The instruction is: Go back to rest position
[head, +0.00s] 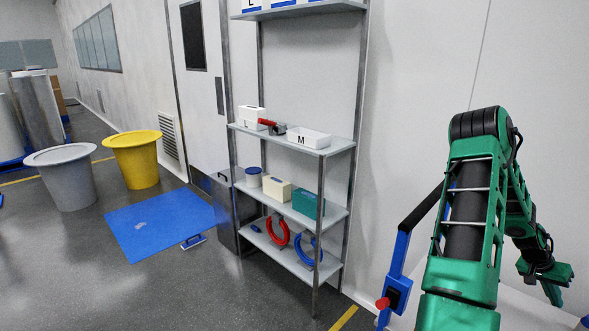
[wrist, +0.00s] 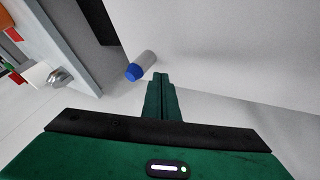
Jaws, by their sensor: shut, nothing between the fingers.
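My gripper (head: 553,290) is at the right side of the head view, at the end of my folded green arm, low in front of the white wall. In the wrist view its two green fingers (wrist: 160,82) lie together, shut with nothing between them. A grey cylinder with a blue end (wrist: 143,66) shows just beyond the fingertips in the wrist view. I cannot tell whether the fingers touch it.
A metal shelf rack (head: 335,148) with white boxes, containers and red and blue rings stands left of my arm. A blue mat (head: 160,222), a yellow bin (head: 137,165) and a grey bin (head: 65,180) are farther left. Open grey floor lies in front.

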